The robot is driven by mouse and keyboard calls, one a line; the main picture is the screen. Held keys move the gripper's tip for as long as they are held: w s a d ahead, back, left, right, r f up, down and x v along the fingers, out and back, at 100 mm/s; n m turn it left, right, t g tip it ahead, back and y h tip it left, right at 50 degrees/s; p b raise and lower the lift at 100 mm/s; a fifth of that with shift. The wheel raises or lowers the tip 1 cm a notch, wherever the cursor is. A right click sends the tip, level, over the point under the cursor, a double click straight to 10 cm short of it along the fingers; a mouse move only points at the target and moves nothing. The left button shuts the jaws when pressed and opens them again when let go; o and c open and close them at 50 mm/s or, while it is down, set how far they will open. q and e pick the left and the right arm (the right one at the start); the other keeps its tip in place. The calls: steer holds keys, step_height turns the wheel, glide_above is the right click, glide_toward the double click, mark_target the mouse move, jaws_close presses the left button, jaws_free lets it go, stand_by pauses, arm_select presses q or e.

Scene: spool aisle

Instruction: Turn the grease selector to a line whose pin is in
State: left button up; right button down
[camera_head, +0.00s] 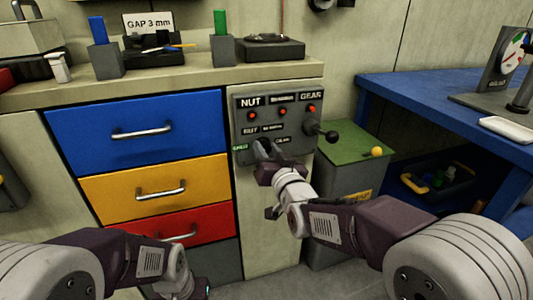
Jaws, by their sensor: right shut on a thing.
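The grey selector panel (243,102) is on the cabinet front, right of the drawers. It carries labels "NUT" and "GEAR", with a smaller unreadable label between them. Three small red marks sit in a row under these labels; I cannot tell which pins are in. More small labels lie below. My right gripper (264,150) is at the panel's lower part, shut on what seems to be the selector's knob, which the fingers hide. A black ball-ended lever (328,136) sticks out at the panel's right. My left gripper (197,288) is low at the bottom edge, its fingers unclear.
Blue (80,140), yellow (112,190) and red (140,222) drawers are left of the panel. A green-topped bin (350,143) with a yellow ball (377,151) stands to its right. A blue bench (420,105) is farther right. Blocks and a "GAP 3 mm" sign (148,22) stand on the counter.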

steer(key=m+b, duration=0.2)
steer(key=m, duration=0.4)
steer(key=shift+f, duration=0.1)
stand_by(0.5)
steer(key=c, duration=1)
jaws_free()
steer(key=p+v, duration=0.3)
steer(key=v, duration=0.6)
